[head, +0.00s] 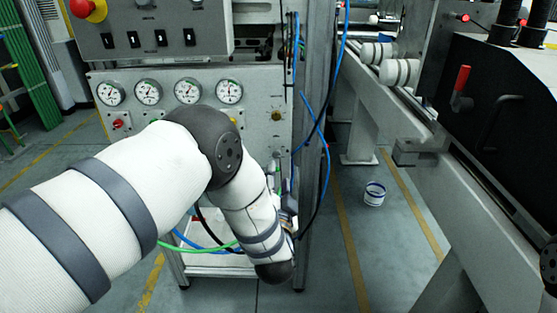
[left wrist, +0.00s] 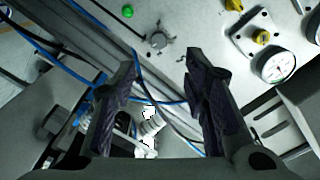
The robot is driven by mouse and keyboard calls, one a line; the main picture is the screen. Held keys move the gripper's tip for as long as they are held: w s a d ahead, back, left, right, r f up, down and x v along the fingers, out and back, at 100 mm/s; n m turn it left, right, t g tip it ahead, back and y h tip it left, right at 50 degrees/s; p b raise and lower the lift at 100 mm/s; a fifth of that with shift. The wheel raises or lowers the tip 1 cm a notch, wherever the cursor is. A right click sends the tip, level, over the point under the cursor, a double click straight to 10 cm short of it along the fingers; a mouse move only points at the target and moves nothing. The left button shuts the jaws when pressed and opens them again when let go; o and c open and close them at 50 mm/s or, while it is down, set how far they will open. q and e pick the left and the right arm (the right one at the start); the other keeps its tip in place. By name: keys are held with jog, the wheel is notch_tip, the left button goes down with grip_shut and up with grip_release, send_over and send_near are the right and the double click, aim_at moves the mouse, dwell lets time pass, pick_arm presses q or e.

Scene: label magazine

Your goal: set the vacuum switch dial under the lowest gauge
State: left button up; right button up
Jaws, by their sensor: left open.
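Four round white gauges sit in a row on the grey panel (head: 260,85) in the head view: the first (head: 111,93), second (head: 148,92), third (head: 188,91) and fourth (head: 229,91). Their needles are too small to read surely. A red knob (head: 118,123) sits under the first gauge; my left arm hides most of the area under the others. My left gripper (left wrist: 160,64) is open and empty, apart from the panel. My right gripper is out of view.
Blue and black hoses (head: 318,130) hang beside the panel's right edge. A control box (head: 150,35) with black switches and a red stop button (head: 82,8) is above the gauges.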

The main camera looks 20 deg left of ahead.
aim_at(277, 155)
pick_arm(q)
jog(key=x, duration=0.3)
jog(key=b+x, duration=0.1)
jog(key=x, duration=0.5)
jog(key=shift+f, duration=0.35)
jog(key=shift+w+a+r, duration=0.15)
jog(key=shift+w, duration=0.15)
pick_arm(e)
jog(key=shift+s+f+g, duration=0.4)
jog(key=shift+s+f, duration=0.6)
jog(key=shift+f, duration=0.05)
pick_arm(q)
jog(key=shift+c, duration=0.6)
grip_shut()
